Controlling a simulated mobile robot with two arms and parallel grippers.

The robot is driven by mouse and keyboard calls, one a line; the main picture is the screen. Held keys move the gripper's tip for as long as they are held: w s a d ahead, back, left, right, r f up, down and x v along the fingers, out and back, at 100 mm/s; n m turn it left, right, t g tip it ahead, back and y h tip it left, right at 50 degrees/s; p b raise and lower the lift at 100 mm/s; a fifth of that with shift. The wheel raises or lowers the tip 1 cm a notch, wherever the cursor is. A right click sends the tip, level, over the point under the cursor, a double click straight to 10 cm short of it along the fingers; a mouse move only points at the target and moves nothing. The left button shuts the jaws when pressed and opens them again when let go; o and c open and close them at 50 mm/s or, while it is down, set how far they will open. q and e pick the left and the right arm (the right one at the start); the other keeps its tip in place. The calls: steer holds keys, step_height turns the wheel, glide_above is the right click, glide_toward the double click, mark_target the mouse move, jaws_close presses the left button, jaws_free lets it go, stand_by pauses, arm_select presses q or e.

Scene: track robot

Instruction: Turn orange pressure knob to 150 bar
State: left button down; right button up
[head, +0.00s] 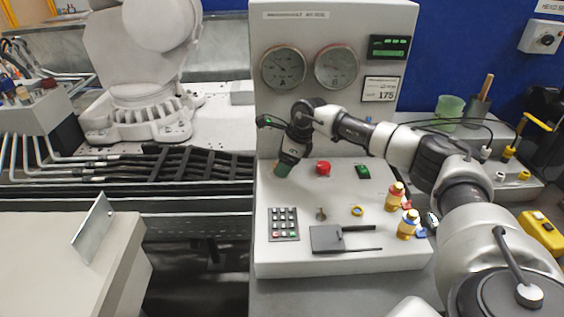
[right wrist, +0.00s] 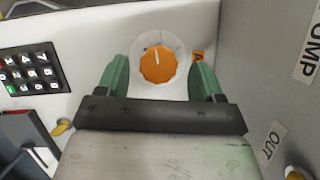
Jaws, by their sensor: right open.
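The orange pressure knob (right wrist: 158,64) shows in the right wrist view, on a round pale dial plate on the light grey panel. Its white pointer mark points almost straight up in that view. My right gripper (right wrist: 160,75) is open, with one green finger on each side of the knob and a gap on both sides. In the head view my right gripper (head: 284,168) points down at the left part of the console and hides the knob. Two round gauges, A (head: 284,68) and B (head: 337,68), are on the upright panel. My left gripper is not in view.
A green cup (head: 448,112) stands at right.

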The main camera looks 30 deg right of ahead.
steer(key=shift+w+a+f, duration=0.1)
steer(key=shift+a+f, duration=0.1)
steer(key=shift+f, duration=0.35)
steer(key=c, duration=0.9)
steer(key=shift+r, duration=0.1)
